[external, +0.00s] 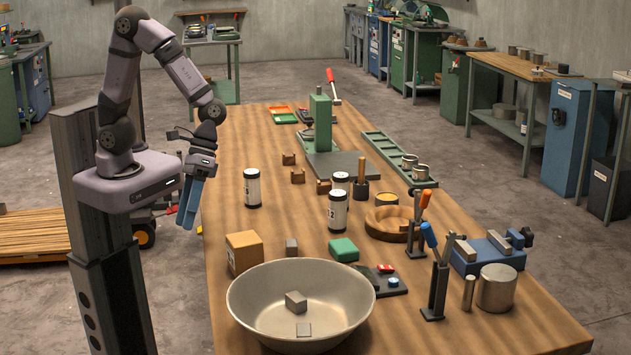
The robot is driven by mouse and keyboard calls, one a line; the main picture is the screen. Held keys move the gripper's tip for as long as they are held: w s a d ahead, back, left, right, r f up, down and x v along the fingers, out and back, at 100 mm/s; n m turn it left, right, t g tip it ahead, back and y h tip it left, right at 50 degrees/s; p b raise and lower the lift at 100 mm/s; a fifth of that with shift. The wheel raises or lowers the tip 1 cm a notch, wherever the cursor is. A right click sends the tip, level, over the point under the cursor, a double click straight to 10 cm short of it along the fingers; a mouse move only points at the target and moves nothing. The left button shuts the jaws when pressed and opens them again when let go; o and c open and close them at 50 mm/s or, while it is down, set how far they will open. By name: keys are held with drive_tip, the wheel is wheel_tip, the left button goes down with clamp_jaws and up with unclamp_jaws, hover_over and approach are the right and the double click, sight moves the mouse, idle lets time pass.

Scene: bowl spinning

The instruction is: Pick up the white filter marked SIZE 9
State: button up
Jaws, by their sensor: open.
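Three white cylinders with black ends stand upright on the wooden table. The left one (252,188) stands apart, its marking too small to read surely. The front one (337,212) shows what looks like "12". The back one (341,180) stands just behind it, partly hidden, with no readable marking. I cannot tell which is SIZE 9. My gripper (189,205), with blue fingers, is open and empty. It points down by the table's left edge, to the left of the left cylinder and apart from all three.
A large metal bowl (255,300) with grey blocks fills the front of the table (228,150). A cardboard-coloured box (244,252) and green block (343,249) stand behind it. A wooden-handled tool (361,185) and wooden ring (385,224) are right of the cylinders. Upright lever clamps (436,280) stand front right.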

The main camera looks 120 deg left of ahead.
drive_tip(key=w+a+n+t+h+b, duration=0.1)
drive_tip(key=w+a+n+t, duration=0.1)
drive_tip(key=w+n, duration=0.1)
drive_tip(key=w+a+n+t+h, duration=0.1)
drive_tip(key=w+a+n+t, duration=0.1)
drive_tip(key=w+n, duration=0.1)
drive_tip(key=w+a+n+t+b, duration=0.1)
drive_tip(key=w+a+n+t, duration=0.1)
drive_tip(key=w+a+n, duration=0.1)
drive_tip(key=shift+w+f+n+h+b, duration=0.15)
drive_tip(key=shift+w+n+h+b, duration=0.2)
drive_tip(key=shift+w, duration=0.45)
wheel_tip(320, 180, up, 2)
drive_tip(key=n+t+y+b, duration=0.4)
drive_tip(key=n+t+y, duration=0.75)
drive_tip(key=n, duration=0.65)
hover_over(333, 187)
drive_tip(key=s+a, duration=0.1)
drive_tip(key=s, duration=0.3)
drive_tip(key=shift+m, duration=0.25)
wheel_tip(333, 187, down, 7)
drive_tip(key=shift+a+r+p, duration=0.1)
drive_tip(key=shift+p, duration=0.75)
drive_tip(key=shift+w+a+p, duration=0.15)
drive_tip(key=shift+w+p, duration=0.15)
drive_tip(key=shift+w, duration=0.8)
drive_tip(key=shift+w+a, duration=0.15)
drive_tip(key=shift+w, duration=0.2)
